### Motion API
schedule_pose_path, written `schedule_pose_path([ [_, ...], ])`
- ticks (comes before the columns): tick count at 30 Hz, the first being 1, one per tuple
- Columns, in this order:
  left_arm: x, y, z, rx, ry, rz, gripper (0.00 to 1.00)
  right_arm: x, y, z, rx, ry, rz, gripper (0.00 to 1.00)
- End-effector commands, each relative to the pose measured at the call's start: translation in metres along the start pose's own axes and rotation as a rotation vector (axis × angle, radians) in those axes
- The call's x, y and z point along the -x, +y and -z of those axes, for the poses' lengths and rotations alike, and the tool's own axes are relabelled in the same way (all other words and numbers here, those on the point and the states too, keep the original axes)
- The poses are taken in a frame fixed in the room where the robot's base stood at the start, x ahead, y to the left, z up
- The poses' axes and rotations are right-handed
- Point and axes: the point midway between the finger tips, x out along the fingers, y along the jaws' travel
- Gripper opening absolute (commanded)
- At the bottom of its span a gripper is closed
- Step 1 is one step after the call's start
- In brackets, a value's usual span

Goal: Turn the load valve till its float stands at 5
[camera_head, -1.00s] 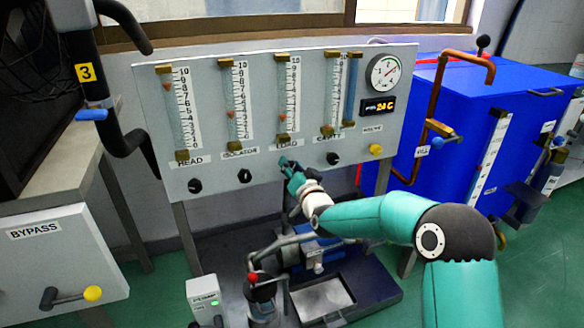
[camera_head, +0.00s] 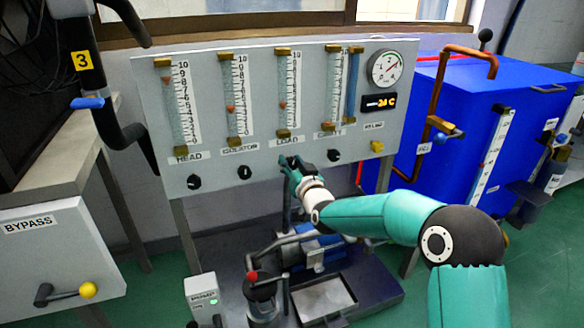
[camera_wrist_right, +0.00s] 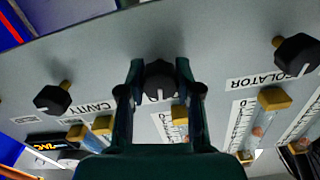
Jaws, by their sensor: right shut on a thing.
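The load flow tube (camera_head: 284,80) is third from the left on the grey panel, above the LOAD label. Its red float (camera_head: 283,104) stands in the lower half, at roughly 3 to 4; the small digits are hard to read. My right gripper (camera_head: 288,163) is at the load valve below that tube and hides it in the head view. In the wrist view, which is upside down, the black load valve knob (camera_wrist_right: 160,80) sits between the fingers of my right gripper (camera_wrist_right: 158,85), which are shut on its sides. My left gripper is out of view.
Neighbouring knobs are the isolator valve (camera_head: 244,172) and the cavity valve (camera_head: 334,155), each clear of my gripper. The head valve (camera_head: 194,182) is further left. A pump (camera_head: 318,250) stands below the panel, and a blue tank (camera_head: 470,120) to the right.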

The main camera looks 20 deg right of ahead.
Motion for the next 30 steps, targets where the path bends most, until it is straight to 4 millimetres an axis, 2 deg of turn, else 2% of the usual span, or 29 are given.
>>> schedule_pose_path([
  [10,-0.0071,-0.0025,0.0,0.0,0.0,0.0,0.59,-0.0001,0.0005,-0.0004,0.171,0.0,-0.002,0.0],
  [26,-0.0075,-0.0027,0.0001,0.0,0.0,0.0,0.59,-0.0001,0.0002,0.0004,0.201,0.001,-0.001,0.0],
  [27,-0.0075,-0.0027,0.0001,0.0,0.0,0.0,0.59,-0.0001,0.0001,0.0005,0.201,0.001,-0.001,0.4],
  [30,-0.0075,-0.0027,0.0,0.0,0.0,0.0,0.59,-0.0001,0.0,0.0004,0.201,0.001,-0.001,0.57],
])
